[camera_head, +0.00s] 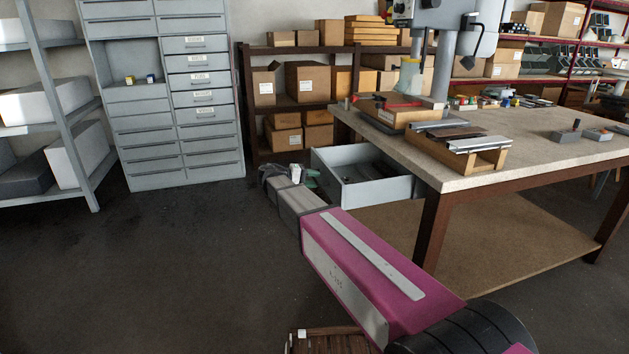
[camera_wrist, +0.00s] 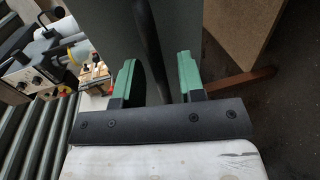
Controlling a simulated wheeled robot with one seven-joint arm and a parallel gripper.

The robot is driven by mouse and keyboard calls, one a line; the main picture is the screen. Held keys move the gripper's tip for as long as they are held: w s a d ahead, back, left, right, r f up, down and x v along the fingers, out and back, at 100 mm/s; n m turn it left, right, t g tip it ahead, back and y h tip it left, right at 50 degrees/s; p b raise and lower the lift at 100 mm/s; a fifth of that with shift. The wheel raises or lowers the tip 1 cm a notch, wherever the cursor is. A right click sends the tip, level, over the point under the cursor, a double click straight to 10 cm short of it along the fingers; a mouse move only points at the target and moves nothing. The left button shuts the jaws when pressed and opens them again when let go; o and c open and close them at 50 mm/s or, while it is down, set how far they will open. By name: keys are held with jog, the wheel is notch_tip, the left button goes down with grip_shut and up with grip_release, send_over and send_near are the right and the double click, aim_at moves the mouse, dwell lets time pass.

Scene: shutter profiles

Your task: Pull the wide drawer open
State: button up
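The wide drawer (camera_head: 385,188) is a grey box under the workbench's left end. It stands well out from the bench, and its open top shows dark contents. My gripper (camera_head: 308,180) is at the drawer's front end, on its left side in the head view. In the wrist view my gripper (camera_wrist: 157,62) has its two green fingers apart. A dark bar, which looks like the drawer handle (camera_wrist: 149,35), runs between them with gaps on both sides. The grey drawer front (camera_wrist: 105,25) lies behind. Finger contact with the bar is not visible.
The workbench (camera_head: 520,150) carries a wooden tray of metal profiles (camera_head: 460,145) and a drill press (camera_head: 445,50). A grey drawer cabinet (camera_head: 165,95) and a brown shelf of boxes (camera_head: 248,100) stand behind. The dark floor at left is clear.

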jog(key=v, duration=1)
jog(key=shift+a, duration=0.1)
